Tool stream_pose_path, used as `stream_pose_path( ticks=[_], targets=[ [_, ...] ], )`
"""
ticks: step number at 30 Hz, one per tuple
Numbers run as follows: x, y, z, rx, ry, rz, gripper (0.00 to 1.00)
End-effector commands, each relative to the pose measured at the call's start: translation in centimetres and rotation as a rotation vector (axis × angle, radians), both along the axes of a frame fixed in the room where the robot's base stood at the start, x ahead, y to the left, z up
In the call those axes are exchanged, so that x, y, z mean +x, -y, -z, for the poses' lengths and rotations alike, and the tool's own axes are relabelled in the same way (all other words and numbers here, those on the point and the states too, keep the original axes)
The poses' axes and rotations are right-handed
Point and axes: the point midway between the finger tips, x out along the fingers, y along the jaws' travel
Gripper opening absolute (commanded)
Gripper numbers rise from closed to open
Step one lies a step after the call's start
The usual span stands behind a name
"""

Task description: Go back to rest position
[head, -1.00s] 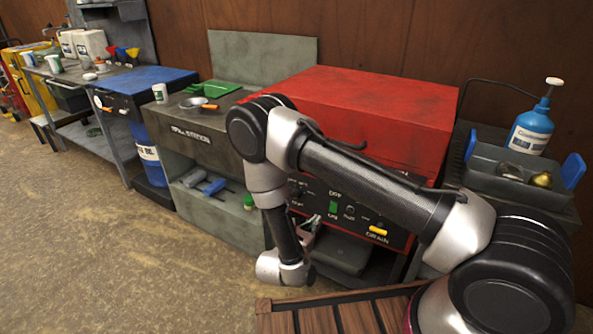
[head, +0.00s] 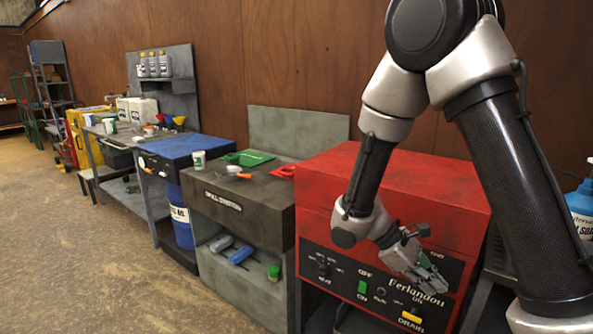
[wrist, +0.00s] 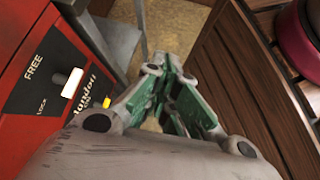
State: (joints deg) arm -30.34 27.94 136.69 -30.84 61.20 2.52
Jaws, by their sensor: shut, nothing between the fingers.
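My gripper (head: 432,277) is in front of the control panel of the red cabinet (head: 390,187) in the head view, pointing down and to the right. In the wrist view my gripper (wrist: 172,95) shows its green-padded fingers close together with nothing between them. The panel has a green switch (head: 362,287) and a yellow drain handle (head: 411,317). My arm reaches up high and bends down to the gripper. I cannot tell whether the gripper touches the panel.
A slatted wooden surface (wrist: 235,85) lies right of the gripper in the wrist view. The floor (head: 80,260) at left is clear.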

Motion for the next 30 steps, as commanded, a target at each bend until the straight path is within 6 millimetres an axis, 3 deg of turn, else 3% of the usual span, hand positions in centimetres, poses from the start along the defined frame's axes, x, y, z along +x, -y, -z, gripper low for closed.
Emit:
stream_pose_path(
  ticks=[3, 12, 21, 25, 30],
  targets=[
    [-2.0, 0.5, -3.8, 0.152, 0.129, 0.188, 0.00],
    [-6.5, 1.2, -11.5, 0.502, 0.470, 0.568, 0.00],
    [-9.9, 3.9, -18.7, 0.717, 0.845, 0.748, 0.00],
    [-10.8, 5.1, -20.8, 0.745, 0.960, 0.767, 0.00],
    [-11.3, 5.9, -21.6, 0.745, 1.012, 0.790, 0.00]
  ],
)
